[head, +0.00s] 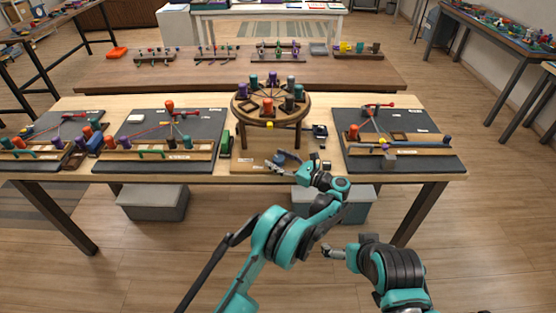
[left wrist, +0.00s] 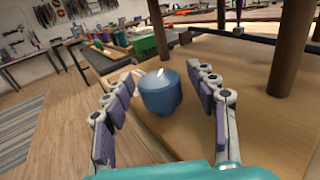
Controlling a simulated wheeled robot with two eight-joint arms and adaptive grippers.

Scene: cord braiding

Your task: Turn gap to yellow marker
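The round wooden braiding disk (head: 271,97) stands on legs at the middle of the table, with several purple, teal and orange bobbins around its top. An empty-looking place (head: 249,106) shows at its front left. The small yellow marker (head: 270,124) is at the disk's front, below the rim. My left gripper (head: 279,161) is low at the table's front edge, before the disk. In the left wrist view its fingers are open on both sides of a blue bobbin (left wrist: 160,93), with gaps visible. My right gripper (head: 327,250) is in front of the table; its opening is unclear.
Dark boards with cords and pegs lie left (head: 160,140) and right (head: 392,138) of the disk. A green block (head: 225,144) and a small dark object (head: 320,131) flank the stand. In the left wrist view, disk legs (left wrist: 293,45) rise close to the right finger.

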